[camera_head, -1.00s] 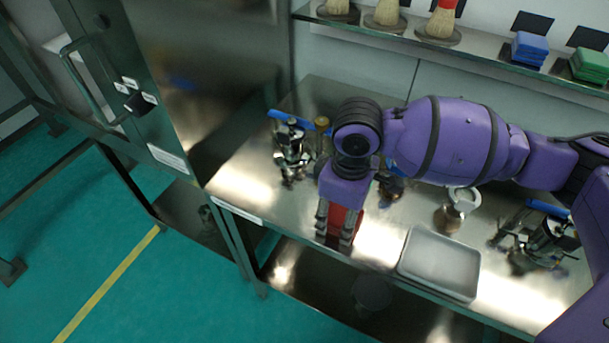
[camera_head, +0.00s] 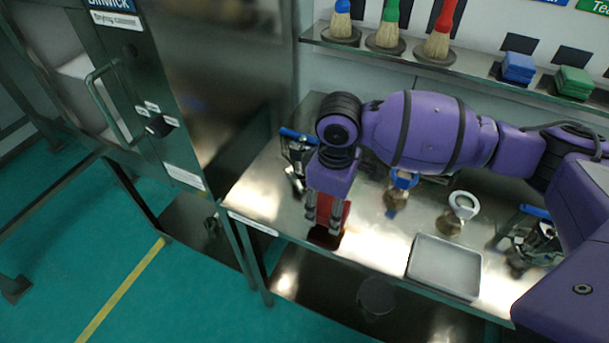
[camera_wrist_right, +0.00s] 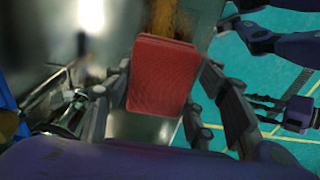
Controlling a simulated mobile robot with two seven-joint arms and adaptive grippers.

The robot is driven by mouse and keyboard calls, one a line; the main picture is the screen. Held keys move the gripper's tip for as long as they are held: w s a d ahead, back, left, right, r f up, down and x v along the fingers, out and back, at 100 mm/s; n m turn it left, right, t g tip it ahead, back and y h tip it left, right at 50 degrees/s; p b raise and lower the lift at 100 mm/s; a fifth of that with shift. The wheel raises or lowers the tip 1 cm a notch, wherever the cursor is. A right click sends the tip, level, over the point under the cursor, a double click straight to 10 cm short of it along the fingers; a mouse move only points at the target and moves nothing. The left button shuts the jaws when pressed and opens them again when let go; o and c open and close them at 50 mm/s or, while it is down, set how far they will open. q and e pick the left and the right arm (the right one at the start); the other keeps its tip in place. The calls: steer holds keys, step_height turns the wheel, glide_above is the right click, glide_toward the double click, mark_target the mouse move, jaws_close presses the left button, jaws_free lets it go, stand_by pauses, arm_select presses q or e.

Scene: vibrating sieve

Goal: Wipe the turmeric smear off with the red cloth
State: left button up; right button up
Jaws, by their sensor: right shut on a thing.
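My right gripper (camera_head: 322,225) points down over the front left part of the steel bench and is shut on the red cloth (camera_head: 346,214). In the right wrist view, the red cloth (camera_wrist_right: 162,75) shows as a thick block between the fingers of the right gripper (camera_wrist_right: 165,100). An orange-yellow patch (camera_wrist_right: 200,22) lies beyond the cloth at the top of that view; I cannot tell for sure that it is the turmeric smear. No smear is clear in the head view, where my arm covers part of the bench.
A grey tray (camera_head: 446,268) stands on the bench (camera_head: 375,243) right of the gripper. Metal fittings with blue handles stand at the left and right. A shelf (camera_head: 392,52) behind holds brushes, blue pads (camera_head: 518,68) and green pads (camera_head: 574,82). A steel cabinet (camera_head: 215,80) stands at left.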

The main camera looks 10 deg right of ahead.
steer(key=shift+r, duration=0.75)
steer(key=shift+w+a+r+p, duration=0.15)
steer(key=shift+r+p, duration=0.55)
steer(key=shift+r, duration=0.25)
steer(key=shift+s+r, duration=0.2)
steer(key=shift+r, duration=0.3)
arm_select(q)
steer(key=shift+w+d+r, duration=0.15)
steer(key=shift+w+r, duration=0.15)
steer(key=shift+r, duration=0.2)
steer(key=shift+w+d+r, duration=0.1)
steer(key=shift+w+r, duration=0.2)
steer(key=shift+r, duration=0.2)
arm_select(e)
steer(key=shift+f, duration=0.1)
arm_select(q)
steer(key=shift+a, duration=0.15)
